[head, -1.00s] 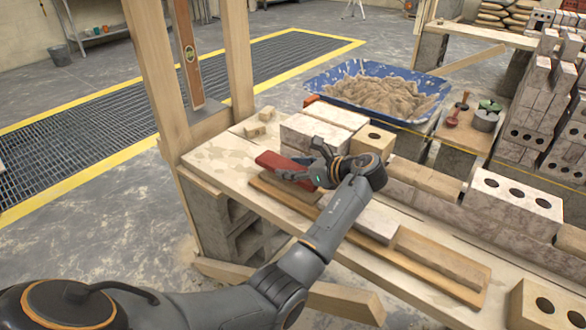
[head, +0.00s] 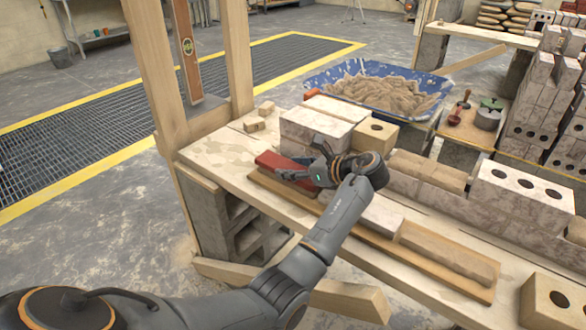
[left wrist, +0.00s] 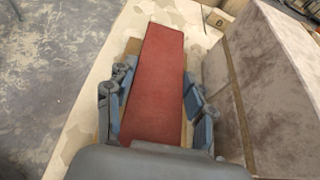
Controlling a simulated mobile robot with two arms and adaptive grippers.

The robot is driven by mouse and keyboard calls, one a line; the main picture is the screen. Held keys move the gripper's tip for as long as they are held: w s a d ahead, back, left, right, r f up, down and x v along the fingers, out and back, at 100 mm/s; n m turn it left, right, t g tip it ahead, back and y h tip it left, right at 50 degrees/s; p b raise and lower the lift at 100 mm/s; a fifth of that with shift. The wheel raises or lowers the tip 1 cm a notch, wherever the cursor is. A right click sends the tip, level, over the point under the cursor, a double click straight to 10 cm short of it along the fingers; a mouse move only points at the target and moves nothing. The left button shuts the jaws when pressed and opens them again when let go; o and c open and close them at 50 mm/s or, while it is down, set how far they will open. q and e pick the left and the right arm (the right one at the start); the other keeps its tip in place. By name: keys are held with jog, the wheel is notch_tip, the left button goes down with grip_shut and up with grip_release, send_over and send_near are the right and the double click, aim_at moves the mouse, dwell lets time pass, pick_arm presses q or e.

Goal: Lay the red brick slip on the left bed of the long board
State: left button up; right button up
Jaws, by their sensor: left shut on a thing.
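The red brick slip (head: 271,160) is held in my left gripper (head: 307,172), over the left end of the long board (head: 262,182). In the left wrist view the red slip (left wrist: 155,85) lies lengthwise between the two fingers of my left gripper (left wrist: 160,98), which are shut on its sides. The left bed is partly hidden by the slip, the fingers and the arm. I cannot tell whether the slip touches it. A pale slip (head: 381,214) lies mid-board, and a tan bed (head: 450,252) covers the right part. My right gripper is out of view.
Pale blocks (head: 316,126) stand close behind the slip, with a holed tan block (head: 375,134) beside them. A blue mortar tub (head: 318,78) is further back. Small wood pieces (head: 255,124) lie on the bench (head: 215,155), whose left end is mostly clear.

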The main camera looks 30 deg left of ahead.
pick_arm(q)
jog(key=shift+f, duration=0.2)
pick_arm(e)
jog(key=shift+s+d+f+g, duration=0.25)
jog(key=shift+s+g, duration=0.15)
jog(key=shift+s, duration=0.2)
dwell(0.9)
pick_arm(q)
jog(key=o, duration=1.6)
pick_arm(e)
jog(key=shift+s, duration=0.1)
pick_arm(q)
jog(key=shift+f, duration=0.15)
jog(key=v, duration=1.2)
jog(key=shift+d, duration=0.1)
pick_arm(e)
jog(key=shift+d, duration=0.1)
